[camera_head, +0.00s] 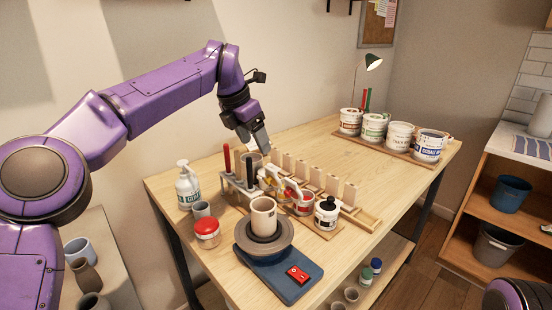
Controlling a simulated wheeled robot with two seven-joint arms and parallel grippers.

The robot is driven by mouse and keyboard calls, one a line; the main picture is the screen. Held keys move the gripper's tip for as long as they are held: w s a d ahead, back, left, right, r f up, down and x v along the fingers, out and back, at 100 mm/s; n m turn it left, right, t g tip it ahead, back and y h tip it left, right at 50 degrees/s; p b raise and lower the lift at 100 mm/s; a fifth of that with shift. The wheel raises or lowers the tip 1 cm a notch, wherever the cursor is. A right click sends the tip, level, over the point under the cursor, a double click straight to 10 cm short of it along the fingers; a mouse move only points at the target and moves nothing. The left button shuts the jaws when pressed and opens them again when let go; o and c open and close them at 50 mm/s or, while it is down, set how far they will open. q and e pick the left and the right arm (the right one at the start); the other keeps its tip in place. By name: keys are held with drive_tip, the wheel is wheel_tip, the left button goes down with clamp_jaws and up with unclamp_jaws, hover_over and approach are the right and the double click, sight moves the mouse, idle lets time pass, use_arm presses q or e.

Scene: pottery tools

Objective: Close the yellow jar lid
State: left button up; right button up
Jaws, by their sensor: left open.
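My left gripper (254,138) points down above the back of the wooden table, near the wall. It is open, with nothing visible between its fingers. Yellow and white parts (269,181) show in the crowded middle of the table, right of the rack. I cannot tell whether they are the yellow jar lid, or whether it is open. My right gripper is out of view.
A tool rack (240,190), a spray bottle (188,186) and a red-lidded jar (207,234) stand at the left. A beige cup (263,216) sits on a pottery wheel (283,275) in front. Several paint buckets (400,136) fill the far right.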

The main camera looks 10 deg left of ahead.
sight(269, 169)
use_arm(q)
drive_tip(key=x, duration=1)
drive_tip(key=shift+w+d, duration=0.25)
drive_tip(key=shift+w, duration=0.15)
drive_tip(key=shift+s, duration=0.1)
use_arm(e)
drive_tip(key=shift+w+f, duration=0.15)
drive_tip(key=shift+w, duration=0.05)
